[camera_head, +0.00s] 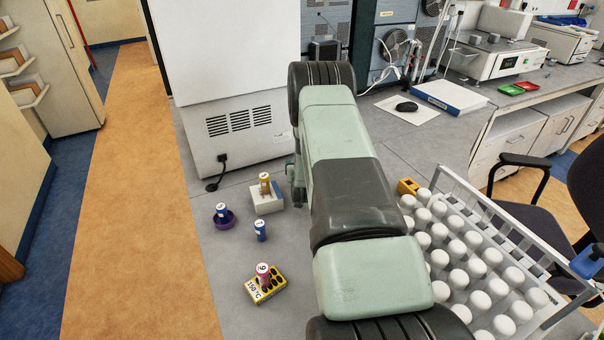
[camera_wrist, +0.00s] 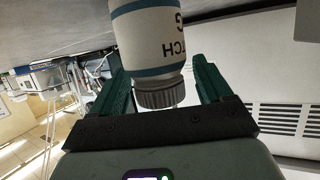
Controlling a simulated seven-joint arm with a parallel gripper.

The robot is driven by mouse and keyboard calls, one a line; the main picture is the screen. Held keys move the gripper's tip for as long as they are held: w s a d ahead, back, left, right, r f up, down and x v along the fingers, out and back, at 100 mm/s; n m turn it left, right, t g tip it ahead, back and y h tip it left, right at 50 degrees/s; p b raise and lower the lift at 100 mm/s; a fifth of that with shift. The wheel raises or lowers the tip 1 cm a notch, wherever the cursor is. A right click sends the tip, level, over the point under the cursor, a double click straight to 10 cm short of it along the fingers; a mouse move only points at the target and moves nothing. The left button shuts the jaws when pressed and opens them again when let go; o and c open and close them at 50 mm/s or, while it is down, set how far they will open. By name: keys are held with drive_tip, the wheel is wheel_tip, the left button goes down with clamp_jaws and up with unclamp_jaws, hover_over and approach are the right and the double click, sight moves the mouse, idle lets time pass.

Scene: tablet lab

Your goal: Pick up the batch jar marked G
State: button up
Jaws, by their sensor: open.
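In the wrist view, a white jar marked G (camera_wrist: 150,42) with blue bands and a grey ribbed cap shows upside down in the picture. My gripper (camera_wrist: 162,78) is open, with a dark green finger on each side of the jar's cap end and a gap on both sides. I cannot tell whether it touches the jar. In the head view my arm hides most of the gripper, and I cannot tell which jar there is G. A blue jar (camera_head: 260,230) stands on the bench. Another blue jar (camera_head: 221,212) stands in a purple dish (camera_head: 229,222).
A yellow jar (camera_head: 265,183) stands on a white block (camera_head: 264,203). A pink jar (camera_head: 263,272) stands in a yellow rack (camera_head: 262,291) labelled 150 °C. A white cabinet (camera_head: 235,130) stands behind.

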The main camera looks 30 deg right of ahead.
drive_tip(key=shift+w+d+f, duration=0.2)
drive_tip(key=shift+w+d, duration=0.05)
drive_tip(key=shift+w, duration=0.25)
drive_tip(key=c, duration=1.1)
